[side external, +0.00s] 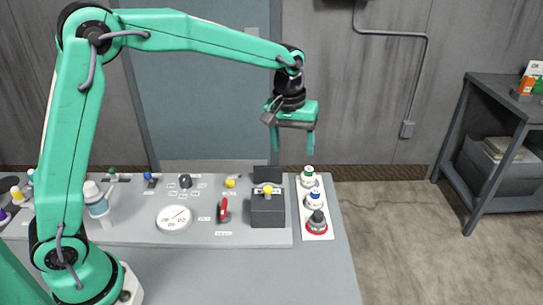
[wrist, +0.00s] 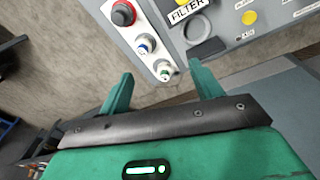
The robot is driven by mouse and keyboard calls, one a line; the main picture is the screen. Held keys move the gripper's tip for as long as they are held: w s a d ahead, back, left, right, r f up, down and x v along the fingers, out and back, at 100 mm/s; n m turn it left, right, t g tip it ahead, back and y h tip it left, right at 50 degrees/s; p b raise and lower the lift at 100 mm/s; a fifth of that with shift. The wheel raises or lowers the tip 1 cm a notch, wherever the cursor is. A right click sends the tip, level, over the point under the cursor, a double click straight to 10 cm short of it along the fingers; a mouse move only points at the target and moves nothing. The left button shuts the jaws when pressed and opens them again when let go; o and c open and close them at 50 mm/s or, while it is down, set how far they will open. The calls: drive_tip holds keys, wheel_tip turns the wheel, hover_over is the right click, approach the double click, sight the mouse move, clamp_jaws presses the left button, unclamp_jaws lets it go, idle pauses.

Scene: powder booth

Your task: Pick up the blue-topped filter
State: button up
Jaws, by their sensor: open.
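The blue-topped filter (side external: 314,199) is a white canister with a blue top, standing upright in the middle of a row of three on a white strip (side external: 326,232) at the panel's right end. It also shows in the wrist view (wrist: 146,44). My gripper (side external: 291,150) is open and empty, fingers pointing down, above and behind the row. In the wrist view, the green-topped filter (wrist: 165,70) appears between my fingertips, with the blue-topped one beyond.
The panel also holds a white round gauge (side external: 174,218), a red lever (side external: 223,210) and a white-and-blue bottle (side external: 96,200). The air around my gripper is clear.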

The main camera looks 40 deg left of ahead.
drive_tip(key=n+g, duration=0.1)
drive_tip(key=n, duration=0.1)
hover_over(316, 191)
wheel_tip(316, 191, down, 10)
drive_tip(key=shift+r, duration=0.25)
drive_tip(key=shift+a+f, duration=0.1)
drive_tip(key=shift+f, duration=1.2)
drive_tip(key=shift+f, duration=2.6)
drive_tip(key=shift+c, duration=0.3)
drive_tip(key=c, duration=1)
